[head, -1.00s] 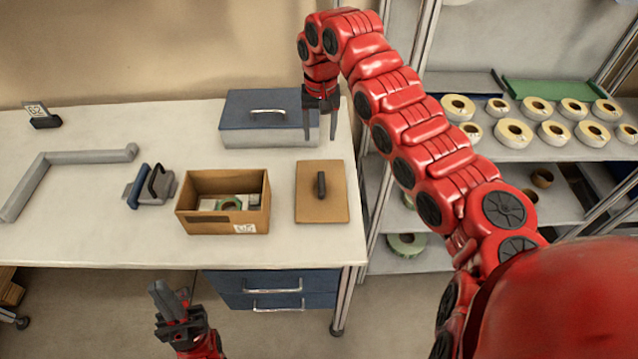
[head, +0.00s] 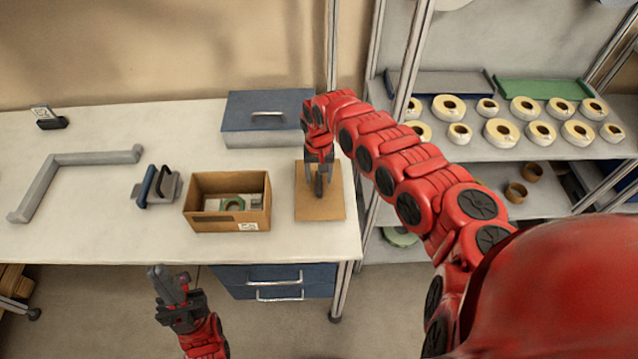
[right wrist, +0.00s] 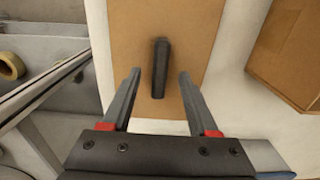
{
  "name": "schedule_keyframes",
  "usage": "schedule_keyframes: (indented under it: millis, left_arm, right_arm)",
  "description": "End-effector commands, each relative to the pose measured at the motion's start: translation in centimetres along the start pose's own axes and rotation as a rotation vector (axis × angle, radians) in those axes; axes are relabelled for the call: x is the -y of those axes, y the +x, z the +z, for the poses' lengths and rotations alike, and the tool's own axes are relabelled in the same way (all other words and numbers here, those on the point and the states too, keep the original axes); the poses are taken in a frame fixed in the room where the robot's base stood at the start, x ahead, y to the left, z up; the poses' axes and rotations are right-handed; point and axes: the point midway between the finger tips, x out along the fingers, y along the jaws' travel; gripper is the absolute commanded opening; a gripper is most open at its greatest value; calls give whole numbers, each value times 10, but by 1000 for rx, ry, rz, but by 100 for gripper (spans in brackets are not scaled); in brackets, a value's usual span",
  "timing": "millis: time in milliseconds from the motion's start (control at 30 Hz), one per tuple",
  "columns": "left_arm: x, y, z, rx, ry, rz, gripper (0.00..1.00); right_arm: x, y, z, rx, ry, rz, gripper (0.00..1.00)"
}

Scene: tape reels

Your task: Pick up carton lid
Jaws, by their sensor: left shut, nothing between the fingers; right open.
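The carton lid (head: 304,208) is a flat brown board with a dark upright handle (head: 319,184), lying on the table right of the open carton (head: 228,217). My right gripper (head: 319,186) is open above the lid, fingers pointing down. In the right wrist view the handle (right wrist: 160,69) stands between and just ahead of the open fingertips of the right gripper (right wrist: 160,75); I cannot tell whether they touch the lid (right wrist: 203,25). The carton holds a green-ringed reel and pale items. My left gripper (head: 167,285) is shut and empty in front of the table.
A blue-topped grey box (head: 267,119) stands behind the lid. A tape dispenser-like tool (head: 157,187) lies left of the carton. A grey angled bar (head: 75,165) lies farther left. A shelf (head: 475,148) with several tape reels stands right of the table.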

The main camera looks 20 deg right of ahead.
Motion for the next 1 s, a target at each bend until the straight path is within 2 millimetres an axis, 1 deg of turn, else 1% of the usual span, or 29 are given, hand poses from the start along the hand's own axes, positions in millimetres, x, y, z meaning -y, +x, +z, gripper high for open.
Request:
schedule_keyframes:
  millis: [33,133,367,400,467,500,567,700,733,1000]
  left_arm:
    - [0,2,0,1,0,0,0]
    - [0,3,0,1,0,0,0]
    - [0,2,0,1,0,0,0]
    - [0,2,0,1,0,0,0]
    - [0,2,0,1,0,0,0]
    - [0,2,0,1,0,0,0]
    - [0,2,0,1,0,0,0]
    - [0,2,0,1,0,0,0]
    - [0,2,0,1,0,0,0]
    - [0,2,0,1,0,0,0]
  right_arm:
    - [2,6,0,1,0,-2,60]
    - [1,14,0,0,-1,0,60]
    - [0,17,-1,-3,0,1,60]
    - [0,17,-1,-3,0,1,56]
    - [0,17,-1,-3,0,1,46]
    - [0,17,-1,-3,0,1,38]
    - [0,17,-1,-3,0,1,28]
    - [0,16,-1,-3,0,0,2]
    - [0,16,-1,-3,0,0,0]
    - [0,16,-1,-3,1,0,0]
